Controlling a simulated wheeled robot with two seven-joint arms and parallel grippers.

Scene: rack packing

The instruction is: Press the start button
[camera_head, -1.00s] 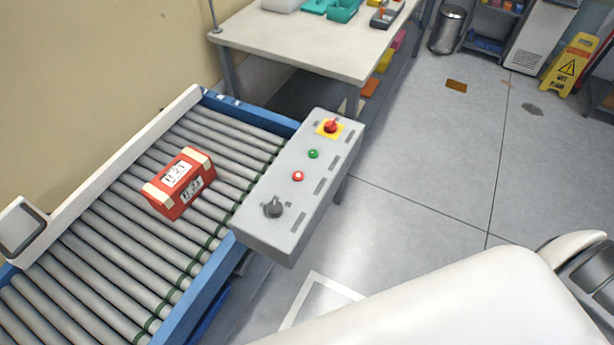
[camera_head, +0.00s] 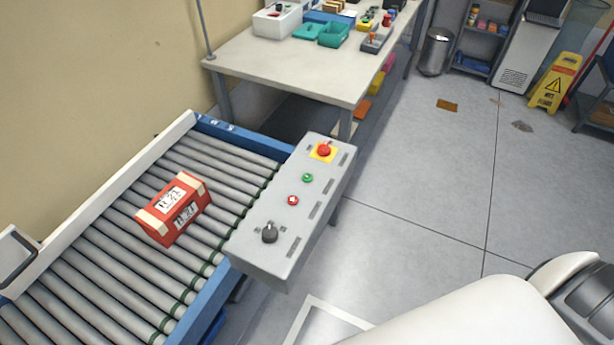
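The grey control panel (camera_head: 268,218) stands at the right side of the roller conveyor. It carries a green button (camera_head: 307,178), a red button (camera_head: 293,200) below it, a red emergency knob (camera_head: 323,150) on a yellow plate at the far end, and a dark rotary switch (camera_head: 269,233) at the near end. Nothing touches the panel. A white arm part of mine fills the lower right corner, apart from the panel. Neither gripper is in the view.
A red box with white labels (camera_head: 174,208) sits on the conveyor rollers (camera_head: 105,268). A white table (camera_head: 290,66) with bins stands behind. A yellow wet-floor sign (camera_head: 556,82) and a bin (camera_head: 436,51) stand at the back right.

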